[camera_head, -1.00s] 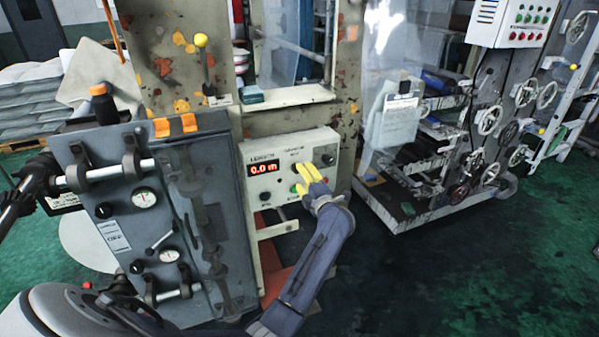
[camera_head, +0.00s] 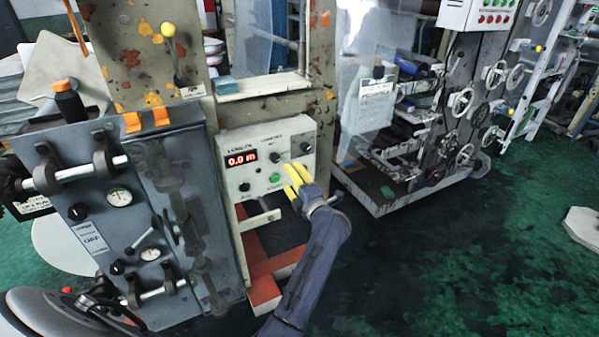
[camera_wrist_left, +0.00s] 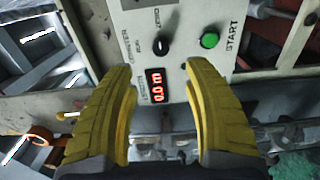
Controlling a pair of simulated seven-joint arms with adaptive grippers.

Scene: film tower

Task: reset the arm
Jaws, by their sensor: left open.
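My left arm (camera_head: 318,262) reaches up from the bottom of the head view. Its yellow-fingered left gripper (camera_head: 295,175) is just in front of the lower right part of the white control panel (camera_head: 238,180). In the left wrist view the two yellow fingers of the left gripper (camera_wrist_left: 162,72) are spread apart with nothing between them. Beyond them are the panel's red "0.0 m" display (camera_wrist_left: 156,86), a black knob (camera_wrist_left: 159,46) and the green START button (camera_wrist_left: 209,40). My right gripper is in neither view.
A grey cabinet with gauges (camera_head: 88,236) stands left of the panel. A yellow-knobbed lever (camera_head: 168,30) rises above it. A machine with several handwheels (camera_head: 460,103) stands at the right. The green floor (camera_head: 440,250) at lower right is mostly clear.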

